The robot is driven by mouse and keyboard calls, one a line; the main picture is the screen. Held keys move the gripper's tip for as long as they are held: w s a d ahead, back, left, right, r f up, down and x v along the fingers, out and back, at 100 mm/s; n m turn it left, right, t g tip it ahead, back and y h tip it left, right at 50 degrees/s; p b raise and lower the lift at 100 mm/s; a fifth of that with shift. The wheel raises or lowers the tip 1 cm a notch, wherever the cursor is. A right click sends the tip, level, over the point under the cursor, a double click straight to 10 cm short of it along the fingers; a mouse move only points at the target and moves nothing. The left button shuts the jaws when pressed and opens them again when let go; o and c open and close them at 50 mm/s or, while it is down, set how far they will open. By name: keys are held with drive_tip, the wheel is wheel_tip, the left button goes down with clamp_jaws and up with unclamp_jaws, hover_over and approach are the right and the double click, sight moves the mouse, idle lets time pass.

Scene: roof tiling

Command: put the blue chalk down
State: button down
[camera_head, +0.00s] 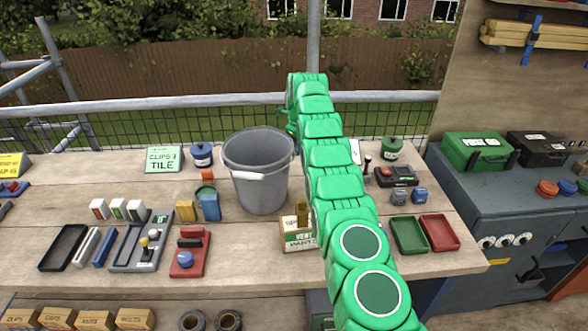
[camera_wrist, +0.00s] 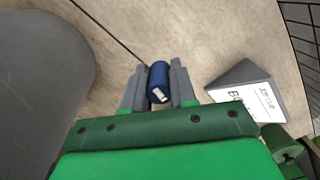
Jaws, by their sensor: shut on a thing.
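The blue chalk (camera_wrist: 159,80) is a short dark blue cylinder with a small white label, seen in the wrist view. My gripper (camera_wrist: 159,86) is shut on it, with one grey finger on each side. The wooden bench top (camera_wrist: 190,30) lies beneath; I cannot tell whether the chalk touches it. In the head view my green arm reaches over the bench and hides the gripper and the chalk.
A grey bucket (camera_head: 258,178) stands left of my arm; it fills the left of the wrist view (camera_wrist: 40,70). A grey sign with a white card (camera_wrist: 252,95) stands close right of the chalk. A green container (camera_head: 391,149) is farther right. Bare bench shows around the chalk.

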drive_tip(key=shift+w+a+f+m, duration=0.1)
drive_tip(key=shift+w+f+m, duration=0.2)
drive_tip(key=shift+m, duration=0.6)
drive_tip(key=shift+m, duration=0.4)
drive_tip(key=shift+w+f+m, duration=0.1)
drive_tip(key=shift+m, duration=0.2)
drive_tip(key=shift+a+f+m, duration=0.1)
drive_tip(key=shift+f+m, duration=0.15)
drive_tip(key=shift+m, duration=0.25)
drive_tip(key=shift+w+m, duration=0.1)
drive_tip(key=shift+m, duration=0.2)
idle(0.5)
drive_tip(key=shift+a+f+m, duration=0.1)
drive_tip(key=shift+f+m, duration=0.05)
drive_tip(key=shift+m, duration=0.35)
idle(0.4)
drive_tip(key=shift+w, duration=0.1)
idle(0.6)
drive_tip(key=shift+a+f+m, duration=0.1)
drive_tip(key=shift+f+m, duration=0.05)
drive_tip(key=shift+m, duration=0.25)
drive_tip(key=shift+m, duration=0.5)
